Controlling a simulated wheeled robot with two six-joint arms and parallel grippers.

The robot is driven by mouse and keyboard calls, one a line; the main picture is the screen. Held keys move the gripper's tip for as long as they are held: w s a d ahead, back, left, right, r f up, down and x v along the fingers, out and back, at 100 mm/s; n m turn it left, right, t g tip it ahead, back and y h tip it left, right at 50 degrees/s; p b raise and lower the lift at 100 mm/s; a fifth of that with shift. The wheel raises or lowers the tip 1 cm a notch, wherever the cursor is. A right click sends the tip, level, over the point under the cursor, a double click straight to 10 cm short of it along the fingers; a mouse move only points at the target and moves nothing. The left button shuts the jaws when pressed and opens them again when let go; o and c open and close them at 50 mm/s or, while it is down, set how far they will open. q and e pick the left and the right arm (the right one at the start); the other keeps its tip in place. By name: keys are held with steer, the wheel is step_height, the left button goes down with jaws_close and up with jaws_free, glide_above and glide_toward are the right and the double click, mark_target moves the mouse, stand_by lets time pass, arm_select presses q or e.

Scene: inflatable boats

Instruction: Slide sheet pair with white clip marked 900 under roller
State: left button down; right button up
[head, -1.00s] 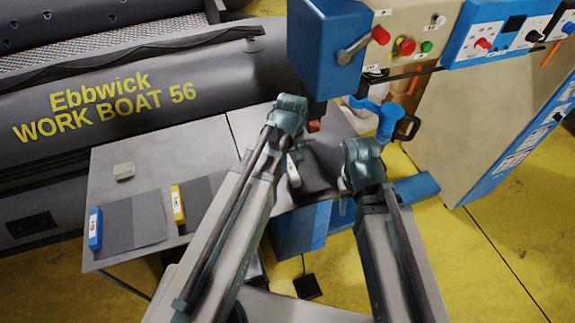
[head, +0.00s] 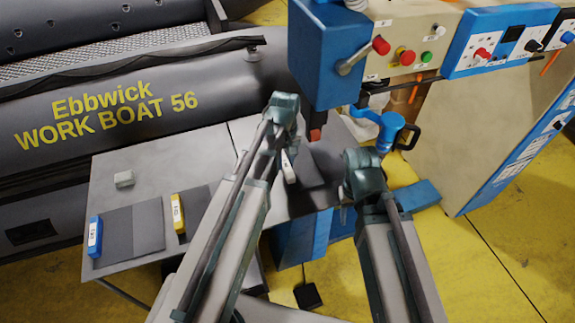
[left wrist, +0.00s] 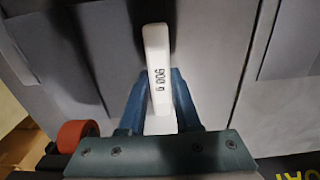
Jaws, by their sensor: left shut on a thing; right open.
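The white clip (head: 289,166) stands at the left edge of a dark sheet pair (head: 310,172) on the table. In the left wrist view the clip (left wrist: 158,75) bears a marking that seems to read 900, upside down. My left gripper (left wrist: 160,120) is shut on this clip. The orange-red roller (head: 315,134) hangs below the blue machine head, just beyond the sheets; it also shows in the left wrist view (left wrist: 76,133). Whether the sheets lie beneath it I cannot tell. My right gripper (head: 347,205) is open near the table's right end, its fingers mostly hidden.
A blue clip (head: 95,236) and a yellow clip (head: 178,212) hold other dark sheets at the table's left. A pale block (head: 124,179) lies behind them. The blue machine head (head: 328,55) carries a red-knobbed lever (head: 362,57).

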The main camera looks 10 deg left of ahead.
arm_select(q)
steer(key=shift+f+b, duration=0.35)
steer(key=c, duration=0.5)
jaws_free()
steer(key=shift+r, duration=0.1)
step_height(320, 180, up, 14)
steer(key=p, duration=1.4)
steer(key=shift+f, duration=0.25)
steer(key=s+d+f+m+b, duration=0.3)
steer(key=s, duration=0.1)
steer(key=s+d+f+m+b, duration=0.2)
steer(key=s+d+m+b, duration=0.1)
steer(key=s+d+m, duration=0.1)
steer(key=s+d+f+m+y+b, duration=0.1)
steer(key=s+d+f+m+b, duration=0.2)
steer(key=s, duration=0.3)
steer(key=shift+s+d+f+m, duration=0.15)
steer(key=shift+d+f+m, duration=0.1)
steer(key=shift+f+m, duration=0.05)
